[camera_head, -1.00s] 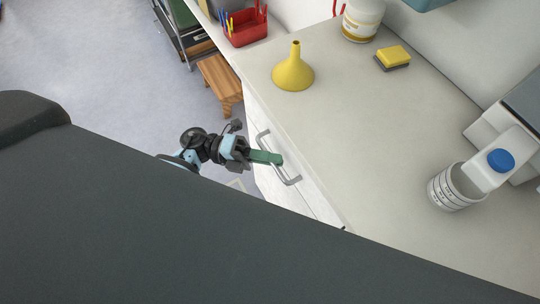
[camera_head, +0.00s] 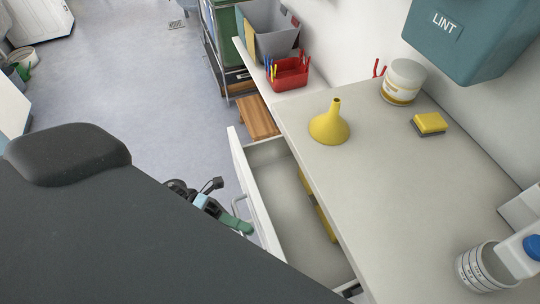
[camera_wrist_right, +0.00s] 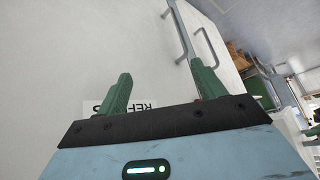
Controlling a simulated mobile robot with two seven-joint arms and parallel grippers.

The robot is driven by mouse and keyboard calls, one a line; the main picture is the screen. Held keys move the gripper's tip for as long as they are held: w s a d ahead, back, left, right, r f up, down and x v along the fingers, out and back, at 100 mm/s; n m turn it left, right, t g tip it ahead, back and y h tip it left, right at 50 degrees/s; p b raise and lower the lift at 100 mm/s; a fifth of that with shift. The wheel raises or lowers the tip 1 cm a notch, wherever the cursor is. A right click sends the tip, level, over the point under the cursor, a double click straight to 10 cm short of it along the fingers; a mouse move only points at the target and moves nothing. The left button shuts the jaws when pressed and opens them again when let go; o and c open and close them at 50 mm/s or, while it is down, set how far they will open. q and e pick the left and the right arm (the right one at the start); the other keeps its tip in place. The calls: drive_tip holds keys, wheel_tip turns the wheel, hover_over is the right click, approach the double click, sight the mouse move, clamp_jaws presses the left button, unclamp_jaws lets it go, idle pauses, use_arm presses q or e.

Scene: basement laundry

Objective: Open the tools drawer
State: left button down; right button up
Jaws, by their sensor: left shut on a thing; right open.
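The drawer (camera_head: 290,205) in the white counter is pulled out, with its grey interior showing in the head view. Its white front panel (camera_head: 249,190) carries a grey bar handle (camera_head: 238,203). My left gripper (camera_head: 240,225) is at that handle with its green fingers shut on it; my dark body hides part of the arm. A long yellow object (camera_head: 322,212) lies in the drawer, partly under the counter edge. My right gripper (camera_wrist_right: 160,88) is open and empty in the right wrist view, facing a white surface.
The counter top (camera_head: 385,165) holds a yellow funnel (camera_head: 330,124), a sponge (camera_head: 429,123), a tub (camera_head: 403,82) and a measuring cup (camera_head: 480,268). A wooden stool (camera_head: 258,117) stands beyond the drawer. Open floor (camera_head: 150,95) lies left of the drawer.

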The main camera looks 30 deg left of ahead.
use_arm(q)
drive_tip(key=s+a, duration=0.6)
drive_tip(key=s, duration=0.2)
drive_tip(key=shift+a+b, duration=0.2)
drive_tip(key=shift+b, duration=0.1)
drive_tip(key=c, duration=1.5)
unclamp_jaws()
drive_tip(key=s+a+f+b, duration=0.1)
drive_tip(key=a+b, duration=0.1)
drive_tip(key=a, duration=0.5)
drive_tip(key=shift+a, duration=0.35)
